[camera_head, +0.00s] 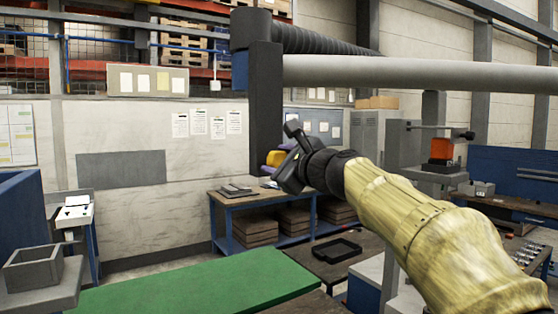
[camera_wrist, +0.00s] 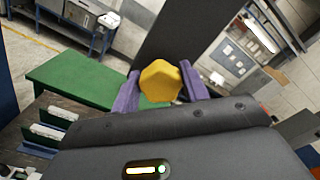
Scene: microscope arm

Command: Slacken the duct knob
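The duct knob (camera_wrist: 160,82) is yellow and faceted, and it sits at the dark upright duct post (camera_wrist: 187,30). In the wrist view it lies between the two purple fingers of my gripper (camera_wrist: 161,84), one on each side and seeming to touch it. In the head view the knob (camera_head: 275,158) shows beside the lower part of the dark post (camera_head: 266,105), with my gripper (camera_head: 277,160) around it. My wrist hides part of the gripper there. The knob's far side is hidden.
A grey horizontal pipe (camera_head: 420,74) and a black ribbed hose (camera_head: 320,41) run above my arm. A green tabletop (camera_head: 200,287) lies below, left of the arm. A blue workbench (camera_head: 262,200) with boxes stands behind. A black tray (camera_head: 338,251) lies on a dark table.

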